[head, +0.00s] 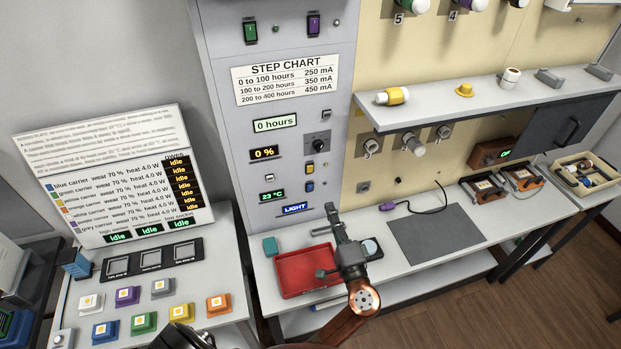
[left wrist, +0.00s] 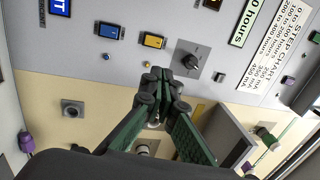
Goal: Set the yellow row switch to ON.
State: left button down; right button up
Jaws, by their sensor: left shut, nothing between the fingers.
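The yellow row switch (head: 310,168) is a small yellow-framed rocker on the lower right of the grey panel. It also shows in the left wrist view (left wrist: 154,40), above the fingertips; its ON or OFF position is too small to read. A blue switch (head: 310,186) sits just below it in the head view. My left gripper (head: 332,212) is shut and empty, in front of the panel's lower right edge and below the yellow switch in the head view. Its closed fingertips (left wrist: 160,76) appear apart from the switch. My right gripper is not in view.
A black knob (head: 318,145) sits above the yellow switch. A shelf (head: 450,98) juts out at right.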

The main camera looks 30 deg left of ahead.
aim_at(313, 166)
pick_arm(q)
jog(key=p+x, duration=0.2)
jog(key=x, duration=1.2)
jog(key=shift+s, duration=0.1)
